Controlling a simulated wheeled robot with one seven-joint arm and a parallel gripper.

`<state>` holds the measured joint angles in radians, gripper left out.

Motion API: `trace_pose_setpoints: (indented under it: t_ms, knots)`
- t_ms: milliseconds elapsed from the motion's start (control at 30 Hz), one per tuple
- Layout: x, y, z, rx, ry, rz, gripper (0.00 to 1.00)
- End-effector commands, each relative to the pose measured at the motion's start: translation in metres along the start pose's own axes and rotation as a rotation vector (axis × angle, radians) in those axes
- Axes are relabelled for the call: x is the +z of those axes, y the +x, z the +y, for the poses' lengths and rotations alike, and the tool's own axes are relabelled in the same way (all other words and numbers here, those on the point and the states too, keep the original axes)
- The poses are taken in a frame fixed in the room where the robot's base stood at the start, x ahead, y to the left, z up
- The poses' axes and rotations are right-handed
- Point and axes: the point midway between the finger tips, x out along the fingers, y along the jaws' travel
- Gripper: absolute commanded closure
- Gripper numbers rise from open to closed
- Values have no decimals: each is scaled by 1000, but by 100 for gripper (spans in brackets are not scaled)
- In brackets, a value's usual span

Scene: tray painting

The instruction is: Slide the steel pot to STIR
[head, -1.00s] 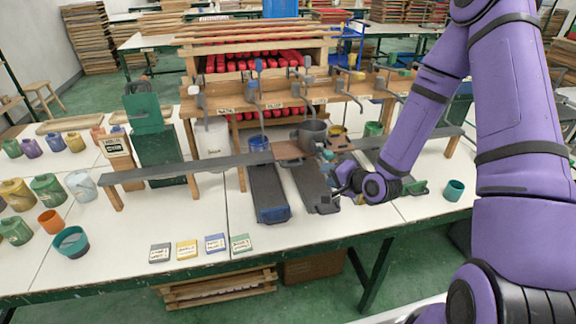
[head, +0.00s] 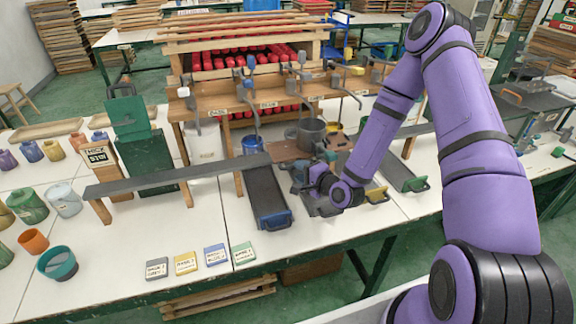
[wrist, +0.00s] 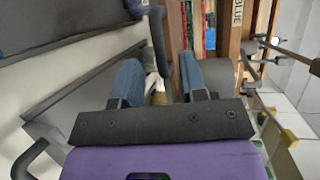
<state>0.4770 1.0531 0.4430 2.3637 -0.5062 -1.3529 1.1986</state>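The steel pot (head: 311,133), grey and round, stands upright on a brown board under the dispensers in the head view. My gripper (head: 300,178) is in front of and below the pot, over the dark trays on the bench, apart from the pot. In the wrist view, its two blue-grey fingers (wrist: 160,82) stand apart with nothing held between them. A grey rounded shape behind the right finger may be the pot; I cannot tell. A sign (head: 98,156) at the left seems to read STIR.
A long grey rail (head: 170,178) on wooden legs runs left of the board. A dark tray with a blue end (head: 267,195) slopes forward beside my gripper. A white bucket (head: 203,142) stands behind the rail. Colour cards (head: 214,255) lie at the front edge. Several jars stand at left.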

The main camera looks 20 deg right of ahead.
Motion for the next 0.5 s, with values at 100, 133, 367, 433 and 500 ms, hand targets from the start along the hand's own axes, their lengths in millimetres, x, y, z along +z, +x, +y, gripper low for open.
trace_pose_setpoints:
  t_ms: [100, 133, 367, 433, 500]
  knots:
    - [0, 22, 0, -1, -2, -1, 61]
    - [0, 27, 0, -1, -2, -1, 61]
    - [0, 55, 0, 1, -1, 0, 61]
    - [0, 59, 0, 1, -1, 0, 61]
    - [0, 62, 0, 1, -1, 0, 61]
